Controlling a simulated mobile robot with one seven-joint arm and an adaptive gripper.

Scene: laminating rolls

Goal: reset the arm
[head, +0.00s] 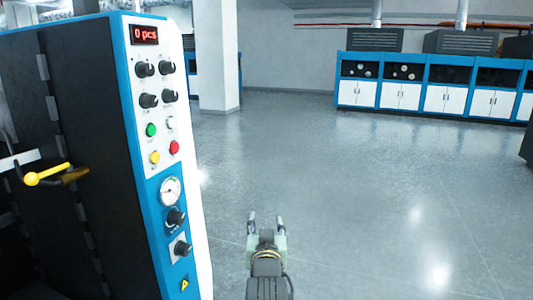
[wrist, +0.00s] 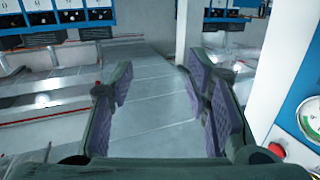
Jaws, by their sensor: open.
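My gripper (head: 266,222) is at the lower middle of the head view, over bare grey floor. Its two fingers stand apart with nothing between them. In the wrist view my gripper (wrist: 155,85) also shows open and empty, with purple-grey pads on both fingers. My arm reaches up from the bottom edge of the head view, to the right of a blue, white and black machine (head: 90,140). The gripper touches nothing that I can see.
The machine's panel has knobs, coloured buttons, a gauge (head: 170,190) and a display (head: 145,34) reading "0 pcs". A yellow-knobbed lever (head: 45,176) sticks out at left. Blue and white cabinets (head: 430,85) line the back right. A white pillar (head: 218,60) stands behind. The middle floor is clear.

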